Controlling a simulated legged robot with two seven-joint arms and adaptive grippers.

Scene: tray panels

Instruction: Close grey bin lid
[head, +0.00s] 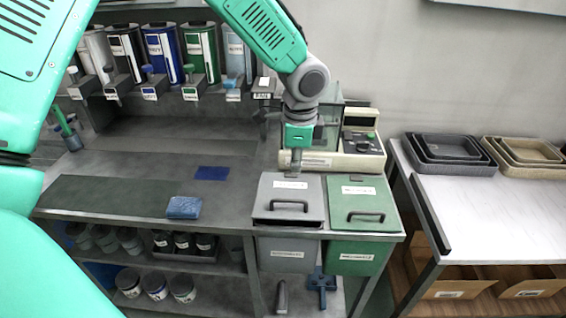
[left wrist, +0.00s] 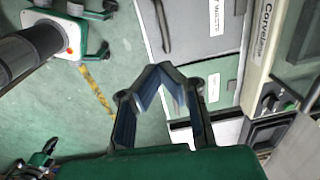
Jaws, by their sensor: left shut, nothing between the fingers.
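The grey bin (head: 275,240) stands at the right end of the bench, with its handled grey lid (head: 275,192) on top. A dark gap shows under the lid's front edge, so it looks slightly raised. The lid also shows at the top of the left wrist view (left wrist: 200,48). My right gripper is not in view.
A green bin (head: 345,190) with a flat lid stands right beside the grey one. A scale (head: 350,162) is behind them. A blue block (head: 184,207) lies on the bench. A table with trays (head: 450,148) is at the right. Dispensers line the back wall.

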